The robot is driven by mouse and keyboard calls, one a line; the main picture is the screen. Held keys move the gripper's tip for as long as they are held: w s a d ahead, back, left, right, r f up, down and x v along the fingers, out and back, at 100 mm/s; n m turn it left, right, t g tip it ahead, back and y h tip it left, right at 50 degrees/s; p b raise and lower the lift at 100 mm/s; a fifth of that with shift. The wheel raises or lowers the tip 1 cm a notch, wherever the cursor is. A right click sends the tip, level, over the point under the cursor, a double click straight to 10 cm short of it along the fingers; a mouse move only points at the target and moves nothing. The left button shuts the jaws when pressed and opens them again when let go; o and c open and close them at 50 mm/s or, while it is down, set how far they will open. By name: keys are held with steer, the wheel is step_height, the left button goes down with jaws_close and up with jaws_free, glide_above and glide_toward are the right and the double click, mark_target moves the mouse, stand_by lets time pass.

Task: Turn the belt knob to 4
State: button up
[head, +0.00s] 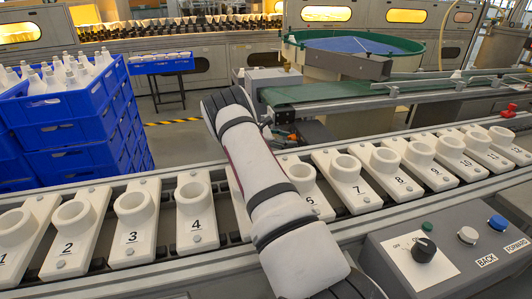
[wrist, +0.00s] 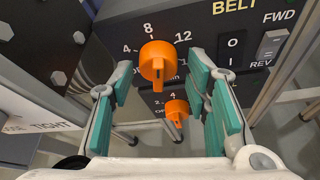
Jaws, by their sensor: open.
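In the wrist view an upper orange knob (wrist: 158,62) sits on a dark panel (wrist: 205,25) marked BELT, with 4, 8 and 12 around it. Its raised grip bar runs roughly up and down; I cannot tell which number it indicates. A second orange knob (wrist: 176,112) sits lower, with 2 and 4 above it. My gripper (wrist: 160,78) is open, its teal-padded fingers on either side of the upper knob with gaps visible. I cannot tell how deep the fingertips reach. In the head view my arm hides the gripper and panel.
An O/I switch (wrist: 233,50) and a FWD/REV switch (wrist: 270,45) are right of the upper knob. In the head view a grey control box (head: 400,285) with a black knob (head: 423,250) stands at lower right. Blue crates (head: 70,130) stand left; numbered white holders (head: 132,230) line the conveyor.

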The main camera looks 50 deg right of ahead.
steer(key=shift+w+r, duration=0.1)
steer(key=shift+r, duration=0.1)
steer(key=w+a+r+m+t+h+p, duration=0.25)
steer(key=a+m+p, duration=0.3)
steer(key=a, duration=0.85)
steer(key=a+f+m+y+b, duration=0.25)
steer(key=a+f+y, duration=0.3)
steer(key=f, duration=0.55)
steer(key=w+a+f+m+t+y, duration=0.3)
steer(key=w+a+f+t+y, duration=0.1)
steer(key=w+a+f+y, duration=0.1)
steer(key=shift+w+a+f+m+b, duration=0.15)
steer(key=shift+w+a+m+b, duration=0.15)
steer(key=shift+w+a, duration=0.65)
steer(key=shift+w+d, duration=0.1)
steer(key=shift+d, duration=0.05)
